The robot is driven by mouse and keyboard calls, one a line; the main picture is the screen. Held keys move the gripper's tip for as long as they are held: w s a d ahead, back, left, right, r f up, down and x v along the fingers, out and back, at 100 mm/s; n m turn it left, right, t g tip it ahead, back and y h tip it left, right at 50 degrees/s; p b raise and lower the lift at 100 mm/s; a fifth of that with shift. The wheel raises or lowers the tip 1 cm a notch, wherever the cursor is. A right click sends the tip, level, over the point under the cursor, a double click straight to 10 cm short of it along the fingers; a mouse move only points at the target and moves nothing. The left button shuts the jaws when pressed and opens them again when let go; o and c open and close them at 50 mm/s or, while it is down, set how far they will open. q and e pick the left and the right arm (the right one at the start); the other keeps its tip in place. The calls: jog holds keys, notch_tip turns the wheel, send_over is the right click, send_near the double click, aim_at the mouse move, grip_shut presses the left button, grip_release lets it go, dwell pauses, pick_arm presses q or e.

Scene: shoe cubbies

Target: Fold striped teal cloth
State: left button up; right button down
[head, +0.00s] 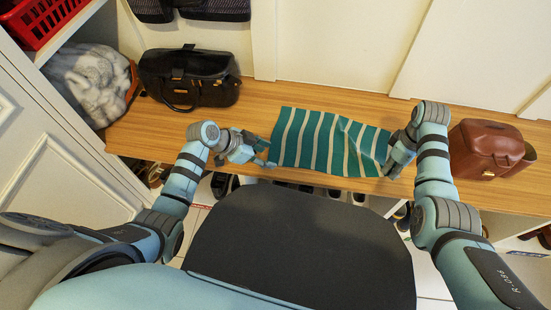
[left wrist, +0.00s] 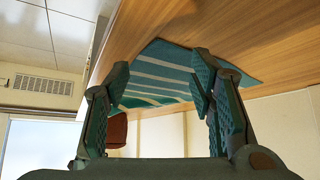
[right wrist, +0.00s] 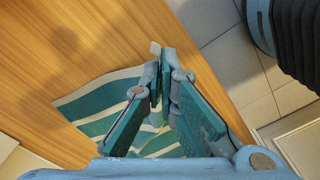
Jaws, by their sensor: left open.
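The striped teal cloth (head: 318,138) with pale stripes lies on the wooden bench top, mostly flat, with ripples towards its right end. It also shows in the left wrist view (left wrist: 160,75) and in the right wrist view (right wrist: 100,105). My left gripper (head: 266,154) is open and empty beside the cloth's left end, near the bench's front edge; its spread fingers (left wrist: 155,85) frame the cloth beyond them. My right gripper (head: 387,168) is at the cloth's front right corner. Its fingertips (right wrist: 160,72) are close together with cloth between them, and a pale bit shows past the tips.
A black handbag (head: 190,78) stands on the bench (head: 262,98) at the back left. A brown leather bag (head: 486,150) stands right of my right arm. A grey fluffy item (head: 88,82) and a red basket (head: 40,20) are at the left. Shoes sit under the bench.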

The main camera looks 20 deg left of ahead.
pick_arm(q)
jog(key=shift+x, duration=0.85)
jog(key=shift+s+f, duration=0.1)
jog(key=shift+f, duration=0.05)
grip_shut()
notch_tip(320, 180, up, 5)
jog(key=shift+r, duration=0.1)
grip_release()
dwell(0.4)
pick_arm(e)
jog(key=c, duration=1.8)
grip_release()
